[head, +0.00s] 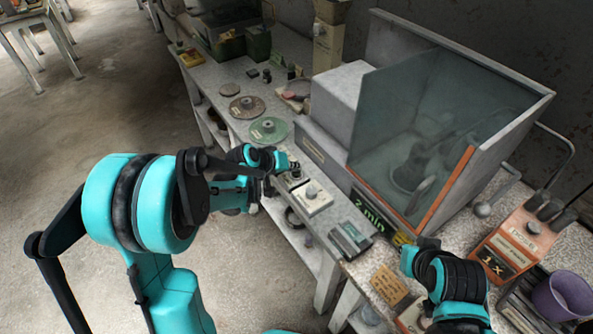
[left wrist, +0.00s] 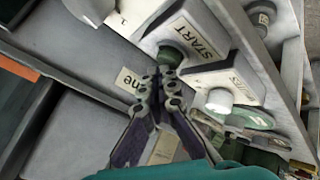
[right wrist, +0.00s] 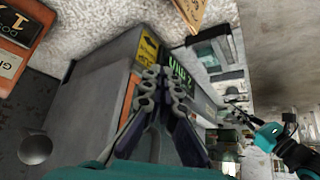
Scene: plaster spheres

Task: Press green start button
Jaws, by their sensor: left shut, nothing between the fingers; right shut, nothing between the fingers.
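The green start button (left wrist: 170,57) sits on a pale box beside a START label (left wrist: 194,38) in the left wrist view. My left gripper (left wrist: 165,73) is shut and empty, its tips at the button's near edge; I cannot tell whether they touch it. In the head view the left gripper (head: 292,166) is over the front of the bench, and the button is largely hidden there. My right gripper (right wrist: 165,76) is shut and empty, beside the green-lettered display (right wrist: 179,72); in the head view the right gripper (head: 404,241) is at the front right.
A glass-fronted cabinet (head: 405,130) stands behind. Round discs (head: 268,129) lie further along the bench. An orange box (head: 518,243) is at right.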

